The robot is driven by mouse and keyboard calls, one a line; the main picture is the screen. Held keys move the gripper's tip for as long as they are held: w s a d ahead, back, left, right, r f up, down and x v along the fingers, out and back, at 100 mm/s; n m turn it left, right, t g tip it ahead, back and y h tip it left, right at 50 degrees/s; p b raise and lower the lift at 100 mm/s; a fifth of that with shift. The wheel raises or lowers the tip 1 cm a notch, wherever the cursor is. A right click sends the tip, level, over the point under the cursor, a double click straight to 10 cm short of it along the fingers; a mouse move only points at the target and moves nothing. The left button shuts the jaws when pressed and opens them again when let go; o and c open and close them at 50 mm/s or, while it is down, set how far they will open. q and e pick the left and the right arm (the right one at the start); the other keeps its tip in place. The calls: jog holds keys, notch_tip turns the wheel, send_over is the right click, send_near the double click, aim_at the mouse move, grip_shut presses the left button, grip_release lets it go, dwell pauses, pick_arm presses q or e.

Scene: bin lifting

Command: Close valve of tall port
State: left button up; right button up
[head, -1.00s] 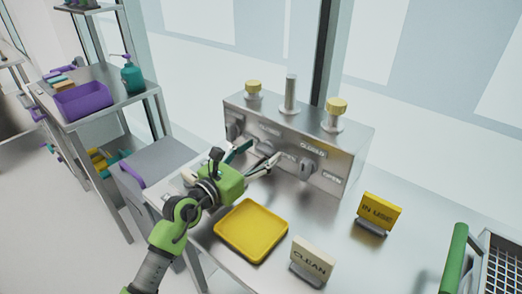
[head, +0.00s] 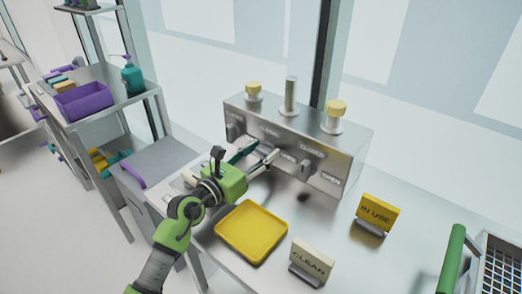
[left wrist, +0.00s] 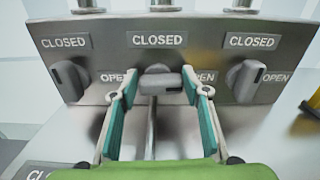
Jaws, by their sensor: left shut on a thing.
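The tall port (head: 291,95) is a plain silver post in the middle of the metal valve box (head: 345,150). Its valve knob (left wrist: 157,81) is grey and lies sideways, below the middle CLOSED label (left wrist: 157,40) and between two OPEN labels. My left gripper (head: 262,153) reaches the box front. In the left wrist view its teal-padded fingers (left wrist: 163,92) are shut on the two ends of this knob. The left knob (left wrist: 69,80) and right knob (left wrist: 245,80) stand nearly upright, slightly tilted. In the head view, the gripper partly hides the middle knob. My right gripper is not in view.
Two shorter ports with yellow caps (head: 336,107) flank the tall one. A yellow tray (head: 251,231), a CLEAN sign (head: 311,261) and an IN USE sign (head: 377,215) stand on the metal table in front. A wire basket (head: 500,268) is at the right edge.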

pick_arm(q)
jog(key=n+p, duration=0.2)
jog(key=p, duration=0.1)
jog(key=shift+a+r+n, duration=0.1)
jog(key=shift+r+n, duration=0.1)
jog(key=shift+n, duration=0.2)
jog(key=shift+w+a+f+n+p, duration=0.1)
jog(key=shift+n+p, duration=0.7)
jog(key=shift+n, duration=0.05)
jog(key=shift+w+a+f+n+p, duration=0.1)
jog(key=shift+n+p, duration=0.65)
jog(key=shift+n, duration=0.1)
jog(key=shift+f, duration=0.1)
jog(key=o, duration=1.1)
jog(key=shift+s, duration=0.1)
jog(key=v, duration=1.2)
jog(key=shift+c, duration=0.3)
